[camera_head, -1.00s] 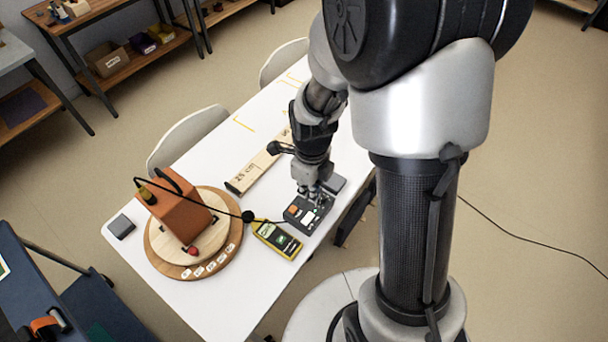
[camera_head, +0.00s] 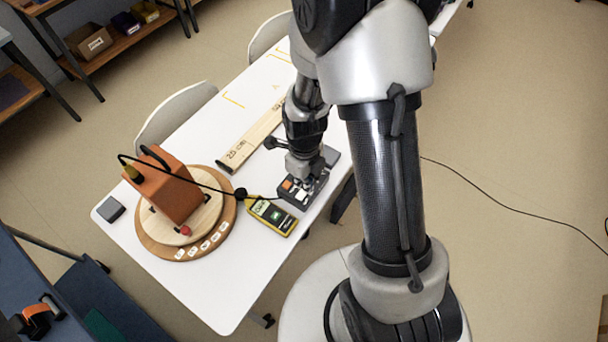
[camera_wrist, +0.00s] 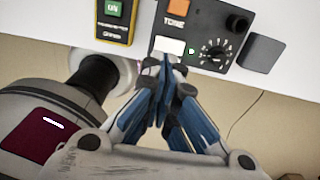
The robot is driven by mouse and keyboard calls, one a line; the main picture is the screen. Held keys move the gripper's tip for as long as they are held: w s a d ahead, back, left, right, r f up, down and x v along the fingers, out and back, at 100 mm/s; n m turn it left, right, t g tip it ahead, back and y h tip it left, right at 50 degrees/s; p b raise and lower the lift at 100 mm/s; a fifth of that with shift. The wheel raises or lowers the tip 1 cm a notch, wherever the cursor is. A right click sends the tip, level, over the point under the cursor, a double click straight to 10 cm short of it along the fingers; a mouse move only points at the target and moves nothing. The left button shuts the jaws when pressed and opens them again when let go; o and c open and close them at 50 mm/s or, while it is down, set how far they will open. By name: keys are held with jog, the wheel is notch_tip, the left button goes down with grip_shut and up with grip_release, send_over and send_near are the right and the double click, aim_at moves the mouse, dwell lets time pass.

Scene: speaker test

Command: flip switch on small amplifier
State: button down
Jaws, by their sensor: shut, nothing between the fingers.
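The small amplifier (camera_head: 313,191) is a dark box on the white table, partly hidden by my gripper in the head view. In the wrist view its panel (camera_wrist: 212,58) shows an orange TONE button (camera_wrist: 177,8), a white rocker switch (camera_wrist: 171,46), a small green light (camera_wrist: 192,51), and a dial with a black knob. My gripper (camera_wrist: 167,62) is shut and empty, its blue fingertips together at the lower edge of the white switch. I cannot tell whether they touch it. In the head view my gripper (camera_head: 303,180) points down at the amplifier.
A yellow meter (camera_head: 271,216) lies left of the amplifier. An orange speaker (camera_head: 168,187) stands on a round wooden turntable (camera_head: 226,222) farther left, with a cable running to the right. A marked wooden board (camera_head: 238,148) lies behind. A grey block (camera_wrist: 262,52) sits beside the amplifier.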

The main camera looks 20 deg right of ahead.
aim_at(306, 196)
notch_tip(306, 196, down, 6)
jog(key=shift+r+b, duration=0.1)
jog(key=shift+b, duration=0.9)
jog(key=shift+s+a+f, duration=0.1)
jog(key=shift+f, duration=0.3)
jog(key=shift+w+d+r, duration=0.25)
jog(key=shift+w+d, duration=0.2)
jog(key=shift+d, duration=0.2)
